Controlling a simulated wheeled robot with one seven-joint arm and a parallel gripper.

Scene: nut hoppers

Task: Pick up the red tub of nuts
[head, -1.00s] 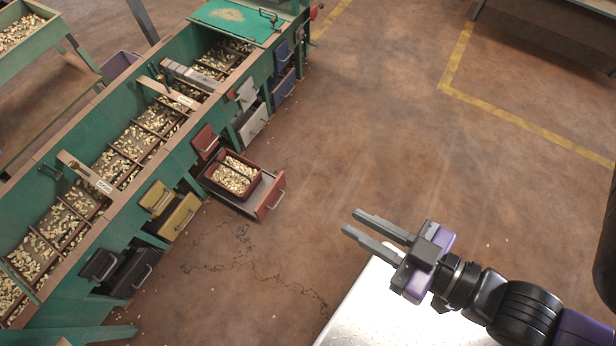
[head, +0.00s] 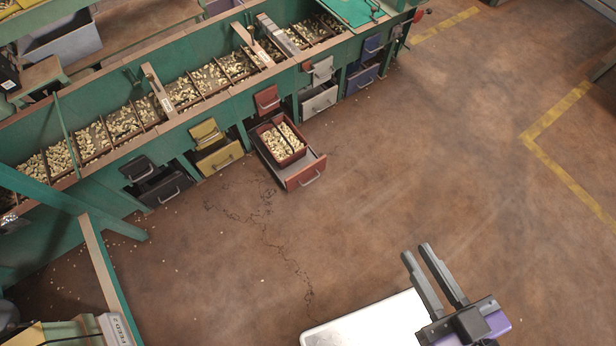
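The red tub (head: 268,148) is full of pale nuts. It sits in the pulled-out red drawer (head: 305,172) at the front of the green hopper bench, and a thin dark bar or handle crosses over its nuts. My gripper (head: 427,252) is at the lower right, well apart from the tub. Its two grey fingers are parallel with a gap between them, and nothing is held.
A white metal plate (head: 360,322) lies near my gripper. Open brown floor (head: 400,170) spreads to the right.

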